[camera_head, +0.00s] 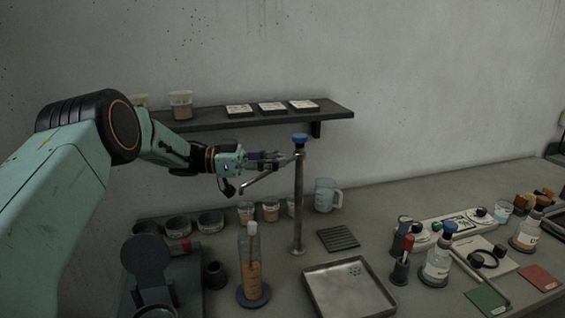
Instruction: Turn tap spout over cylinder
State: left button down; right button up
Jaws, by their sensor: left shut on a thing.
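The tap is a tall metal post (298,205) with a blue knob (300,138) on top. Its thin metal spout (258,182) runs left and slightly down from near the top. My left gripper (284,160) is shut on the spout close to the post, and its fingers hide part of the joint. The clear cylinder (250,260) holds orange liquid and has a stirring rod or tube in it. It stands upright on a round dark base, left of the post. The spout's free end shows above the cylinder's top in the picture; I cannot tell whether they line up in depth. My right gripper is out of view.
A metal tray (350,290) and a dark ribbed mat (338,238) lie right of the post. A jug (326,195) and small cups (270,210) stand behind. A wall shelf (210,122) is behind my left arm. Bottles (438,262) crowd the right.

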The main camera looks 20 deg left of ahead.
pick_arm(q)
jog(key=shift+s+f, duration=0.15)
jog(key=shift+f, duration=0.05)
jog(key=c, duration=1.7)
grip_release()
jog(key=shift+c, duration=0.2)
jog(key=o, duration=0.6)
jog(key=shift+s+a+r, duration=0.25)
jog(key=shift+s+r, duration=0.05)
jog(key=shift+s, duration=0.05)
jog(key=shift+o, duration=0.2)
jog(key=shift+w+d, duration=0.15)
jog(key=shift+w, duration=0.1)
jog(key=v, duration=1.2)
jog(key=shift+f, duration=0.1)
